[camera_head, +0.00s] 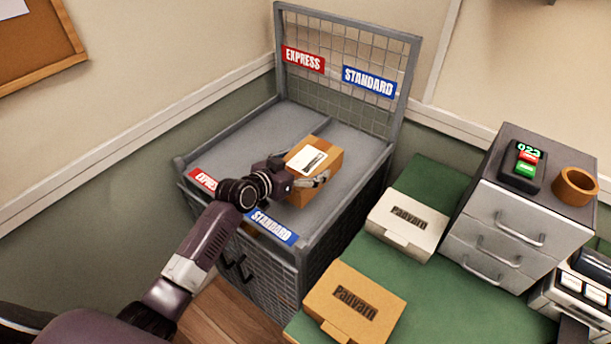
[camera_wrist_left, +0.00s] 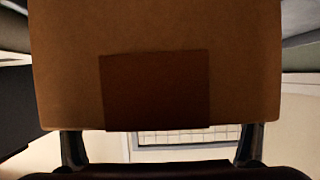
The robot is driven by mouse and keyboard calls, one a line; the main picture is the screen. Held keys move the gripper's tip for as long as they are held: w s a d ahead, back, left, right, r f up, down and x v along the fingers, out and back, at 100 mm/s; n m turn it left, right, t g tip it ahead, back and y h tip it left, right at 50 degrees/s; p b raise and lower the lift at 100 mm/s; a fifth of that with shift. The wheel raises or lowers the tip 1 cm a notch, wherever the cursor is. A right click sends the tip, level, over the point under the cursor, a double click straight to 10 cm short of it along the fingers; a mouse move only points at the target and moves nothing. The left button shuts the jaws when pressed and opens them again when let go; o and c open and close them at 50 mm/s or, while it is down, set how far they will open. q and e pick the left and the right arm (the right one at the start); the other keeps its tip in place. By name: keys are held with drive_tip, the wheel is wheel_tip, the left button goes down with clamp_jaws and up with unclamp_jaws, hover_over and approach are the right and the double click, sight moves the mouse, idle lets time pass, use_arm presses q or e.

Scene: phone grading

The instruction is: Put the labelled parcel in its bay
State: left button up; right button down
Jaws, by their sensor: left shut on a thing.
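The parcel (camera_head: 315,159) is a brown cardboard box with a white label on its upper face; the label is too small to read. My left gripper (camera_head: 302,174) is shut on the parcel, with a finger at each side. In the left wrist view the parcel's brown side (camera_wrist_left: 60,70) fills most of the picture between the fingers (camera_wrist_left: 162,148). The parcel is over the right-hand bay (camera_head: 364,148), marked by blue STANDARD signs. I cannot tell whether it touches the bay floor. The left-hand bay (camera_head: 278,125) has red EXPRESS signs and looks empty.
A mesh back panel (camera_head: 345,50) rises behind the bays, and a low divider separates them. On the green table (camera_head: 425,265) to the right are a white box (camera_head: 407,222), a tan box (camera_head: 353,300) and a grey drawer unit (camera_head: 510,225).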

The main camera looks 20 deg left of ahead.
sight(299, 197)
use_arm(q)
drive_tip(key=shift+w+f, duration=0.1)
drive_tip(key=shift+f, duration=2.4)
use_arm(e)
drive_tip(key=shift+w+d+f, duration=0.1)
drive_tip(key=shift+d, duration=0.25)
use_arm(q)
drive_tip(key=shift+f+b, duration=0.15)
drive_tip(key=shift+b, duration=0.15)
drive_tip(key=o, duration=1.4)
drive_tip(key=shift+o, duration=0.2)
use_arm(e)
drive_tip(key=shift+f, duration=0.1)
use_arm(q)
drive_tip(key=v, duration=1.2)
drive_tip(key=shift+b, duration=0.3)
use_arm(e)
drive_tip(key=shift+a+f, duration=0.15)
drive_tip(key=shift+f, duration=0.2)
